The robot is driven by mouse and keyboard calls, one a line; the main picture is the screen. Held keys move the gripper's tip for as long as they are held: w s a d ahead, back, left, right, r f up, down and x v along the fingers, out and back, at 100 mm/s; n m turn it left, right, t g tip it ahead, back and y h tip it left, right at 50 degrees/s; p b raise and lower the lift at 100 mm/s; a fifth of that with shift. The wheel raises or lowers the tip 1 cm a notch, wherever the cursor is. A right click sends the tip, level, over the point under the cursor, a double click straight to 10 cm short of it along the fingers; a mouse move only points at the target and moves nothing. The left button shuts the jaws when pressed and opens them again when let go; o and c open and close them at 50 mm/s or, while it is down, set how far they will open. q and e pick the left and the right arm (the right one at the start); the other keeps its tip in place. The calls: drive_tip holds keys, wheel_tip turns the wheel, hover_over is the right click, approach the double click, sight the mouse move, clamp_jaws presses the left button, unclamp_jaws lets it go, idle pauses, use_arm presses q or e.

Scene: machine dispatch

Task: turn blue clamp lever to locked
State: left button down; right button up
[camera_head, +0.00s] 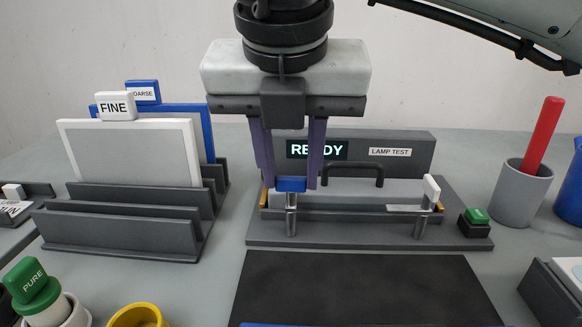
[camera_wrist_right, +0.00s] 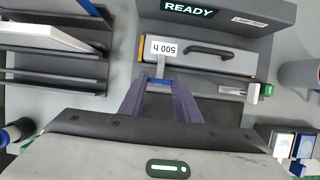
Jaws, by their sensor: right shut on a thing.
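The blue clamp lever (camera_head: 291,184) is at the left front of the grey machine (camera_head: 415,155), its blue block on top of a metal post. My right gripper (camera_head: 290,187) comes down from above with its purple fingers on either side of the blue block, shut on it. In the right wrist view the blue lever (camera_wrist_right: 160,81) shows between the fingertips, partly hidden by them. A white clamp lever (camera_head: 432,189) stands upright at the right front of the machine. The machine's display (camera_head: 317,150) reads READY. My left gripper is not in view.
A green button (camera_head: 476,217) sits right of the machine, near a grey cup (camera_head: 522,193) with a red stick. A dark rack (camera_head: 125,235) with FINE and COARSE panels stands left. A black mat (camera_head: 360,290) lies in front, with free room.

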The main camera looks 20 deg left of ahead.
idle(0.4)
drive_tip(key=o, duration=1)
drive_tip(key=shift+o, duration=0.2)
drive_tip(key=shift+r, duration=0.1)
drive_tip(key=p+v, duration=0.1)
drive_tip(key=v, duration=0.9)
drive_tip(key=shift+p, duration=0.4)
drive_tip(key=shift+r, duration=0.2)
